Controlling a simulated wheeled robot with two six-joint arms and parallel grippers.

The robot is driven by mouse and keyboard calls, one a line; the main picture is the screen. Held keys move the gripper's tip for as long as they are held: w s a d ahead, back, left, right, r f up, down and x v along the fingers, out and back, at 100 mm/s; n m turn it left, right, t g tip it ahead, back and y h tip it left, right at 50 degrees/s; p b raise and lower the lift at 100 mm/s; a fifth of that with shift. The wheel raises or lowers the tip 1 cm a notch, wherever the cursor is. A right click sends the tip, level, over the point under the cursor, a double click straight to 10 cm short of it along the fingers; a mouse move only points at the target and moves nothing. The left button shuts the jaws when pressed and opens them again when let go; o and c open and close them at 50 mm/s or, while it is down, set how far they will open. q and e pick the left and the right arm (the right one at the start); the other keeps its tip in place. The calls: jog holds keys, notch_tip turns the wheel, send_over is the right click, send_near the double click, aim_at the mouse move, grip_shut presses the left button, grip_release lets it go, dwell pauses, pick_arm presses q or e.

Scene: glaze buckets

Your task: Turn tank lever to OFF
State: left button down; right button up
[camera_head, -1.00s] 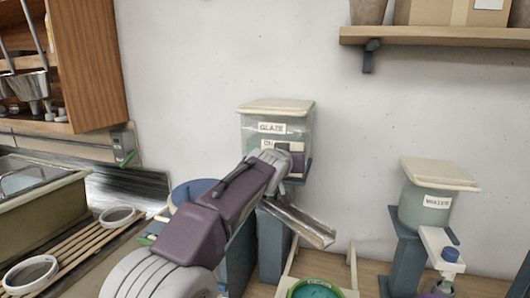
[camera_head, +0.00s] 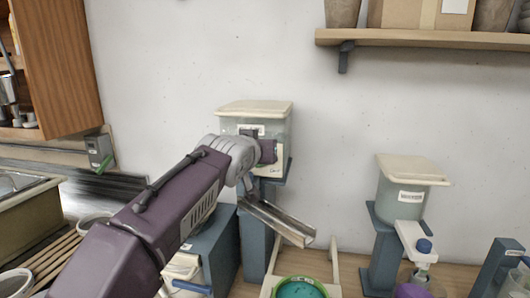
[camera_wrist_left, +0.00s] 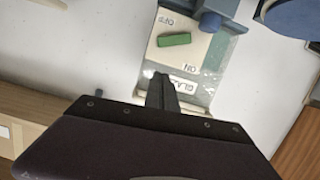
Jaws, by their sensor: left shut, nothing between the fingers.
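The glaze tank (camera_head: 283,125) is a clear box with a cream lid, standing on a blue-grey stand behind my left arm. In the left wrist view the tank front (camera_wrist_left: 207,55) appears upside down, with GLAZE, ON and OFF labels. A green lever (camera_wrist_left: 174,39) lies crosswise on the pale plate between the OFF and ON labels, nearer OFF in the picture. My left gripper (camera_wrist_left: 162,88) is shut and empty, with its fingertips by the GLAZE label, apart from the lever in the picture. In the head view my left gripper (camera_head: 266,151) covers the lever. My right gripper is not in view.
A metal chute (camera_head: 278,222) slopes down right below the tank, above a green-rimmed bucket (camera_head: 300,288). A water tank (camera_head: 400,195) stands to the right. A wall switch box with a green lever (camera_head: 100,153) is at the left. A shelf (camera_head: 420,38) hangs above; the wall between is clear.

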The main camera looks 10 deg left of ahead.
pick_arm(q)
jog(key=shift+v, duration=1.2)
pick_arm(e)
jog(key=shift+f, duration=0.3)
pick_arm(q)
jog(key=shift+a, duration=0.1)
